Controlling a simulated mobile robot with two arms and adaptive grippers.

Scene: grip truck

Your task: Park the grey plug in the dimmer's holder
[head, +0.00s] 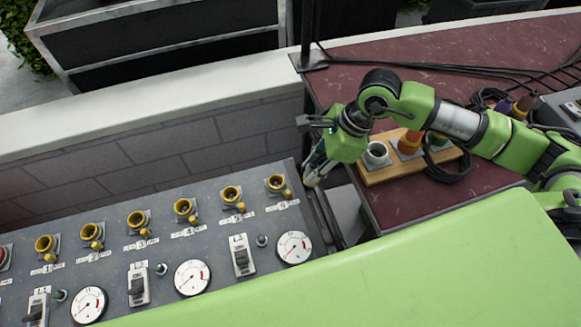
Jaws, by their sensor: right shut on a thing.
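My right gripper (314,175) points down by the right end of the grey dimmer panel (212,222). It is shut on a pale piece, apparently the grey plug; its fingers and wrist hide most of it. A wooden block (392,176) lies on the dark red top to the right. It has a grey-white round holder (377,152) with a dark opening, which looks empty. An orange plug (409,142) stands beside it, and a green one is partly hidden behind my arm. My left gripper is not in view.
The panel carries several yellow sockets (231,195), switches (241,256) and white dials (294,248). A gap separates it from the dark red top (400,208). Black cables (447,166) lie by the block. A light green surface (330,295) fills the front.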

